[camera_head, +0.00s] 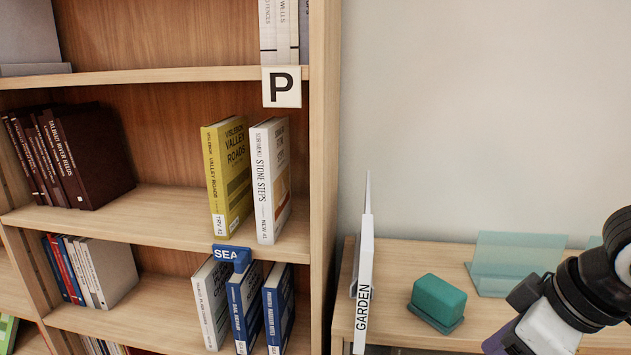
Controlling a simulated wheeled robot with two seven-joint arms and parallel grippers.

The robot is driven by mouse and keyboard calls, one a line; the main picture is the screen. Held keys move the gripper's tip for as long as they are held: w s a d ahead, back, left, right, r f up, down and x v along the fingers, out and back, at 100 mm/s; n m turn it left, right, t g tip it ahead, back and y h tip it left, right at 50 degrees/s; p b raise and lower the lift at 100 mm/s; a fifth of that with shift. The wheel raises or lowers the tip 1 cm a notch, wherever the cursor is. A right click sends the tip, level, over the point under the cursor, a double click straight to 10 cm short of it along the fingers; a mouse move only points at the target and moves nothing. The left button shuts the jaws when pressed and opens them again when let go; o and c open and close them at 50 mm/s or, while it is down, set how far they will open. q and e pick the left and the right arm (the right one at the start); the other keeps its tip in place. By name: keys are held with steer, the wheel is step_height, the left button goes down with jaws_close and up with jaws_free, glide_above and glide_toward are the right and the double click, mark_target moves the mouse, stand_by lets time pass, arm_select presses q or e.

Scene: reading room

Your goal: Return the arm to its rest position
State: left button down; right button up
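My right arm (568,300) comes in at the right edge, in black, white and a little purple. It is in front of the low wooden table, and the bottom edge of the picture cuts it off. Its gripper fingers do not show, so I cannot see whether they hold anything. My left arm and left gripper are out of the picture.
A wooden bookcase (325,180) with upright books fills the left. A yellow book (228,175) and a white book (270,180) stand on its middle shelf. The table (398,260) holds a GARDEN sign (364,280), a teal box (437,298) and a clear teal holder (515,262).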

steer(key=s+a+f+m, duration=0.1)
steer(key=s+a+f, duration=0.15)
steer(key=f, duration=0.55)
steer(key=s+a+f, duration=0.1)
steer(key=a+f, duration=0.3)
steer(key=f, duration=0.4)
steer(key=s+d+f+m+h, duration=0.2)
steer(key=s+d+f+m, duration=0.15)
steer(key=s+f, duration=0.8)
steer(key=w+a+f+t+y, duration=0.1)
steer(key=w+a+f+t, duration=0.2)
steer(key=f, duration=0.7)
steer(key=shift+a+f+t+y, duration=0.15)
steer(key=shift+a+t+y, duration=0.15)
steer(key=shift+a+t, duration=0.5)
steer(key=shift+a, duration=0.15)
